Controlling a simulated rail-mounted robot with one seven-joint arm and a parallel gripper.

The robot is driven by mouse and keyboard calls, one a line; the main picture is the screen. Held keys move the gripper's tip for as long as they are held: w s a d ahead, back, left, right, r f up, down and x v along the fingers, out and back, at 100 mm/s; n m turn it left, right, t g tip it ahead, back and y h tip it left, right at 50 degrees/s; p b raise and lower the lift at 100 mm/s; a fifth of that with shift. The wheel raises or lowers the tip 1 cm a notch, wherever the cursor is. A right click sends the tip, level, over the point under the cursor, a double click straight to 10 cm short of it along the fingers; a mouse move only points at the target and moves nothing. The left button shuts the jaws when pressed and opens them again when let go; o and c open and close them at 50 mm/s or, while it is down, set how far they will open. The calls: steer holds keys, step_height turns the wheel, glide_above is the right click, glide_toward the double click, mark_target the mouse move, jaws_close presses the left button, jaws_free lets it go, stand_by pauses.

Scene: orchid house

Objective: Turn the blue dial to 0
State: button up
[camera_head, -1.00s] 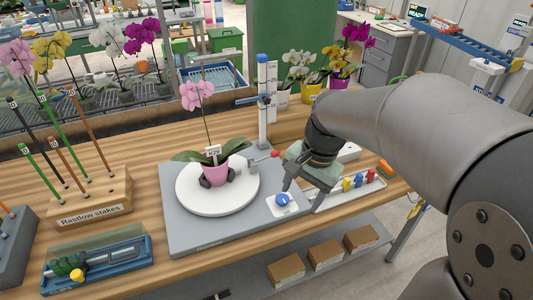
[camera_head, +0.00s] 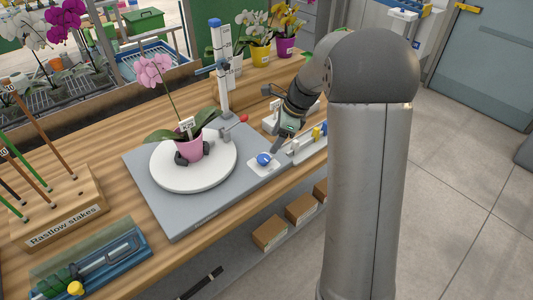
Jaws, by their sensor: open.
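The blue dial (camera_head: 264,159) sits on a small white plate at the right front corner of the grey base board (camera_head: 200,213). Its markings are too small to read. My gripper (camera_head: 277,143) is just above and to the right of the dial, pointing down. It is open, with nothing seen between its fingers. Whether a finger touches the dial I cannot tell. A white turntable (camera_head: 157,180) on the board carries a pink pot (camera_head: 190,149) with a pink orchid.
A post with a blue top (camera_head: 222,70) and a red-tipped lever (camera_head: 243,118) stand near my gripper. A tray with coloured clips (camera_head: 316,133) lies to the right. A stake block (camera_head: 58,205) and blue tool tray (camera_head: 92,266) are on the left.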

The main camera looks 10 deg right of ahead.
mark_target(264, 158)
steer(key=x, duration=0.8)
steer(key=c, duration=1)
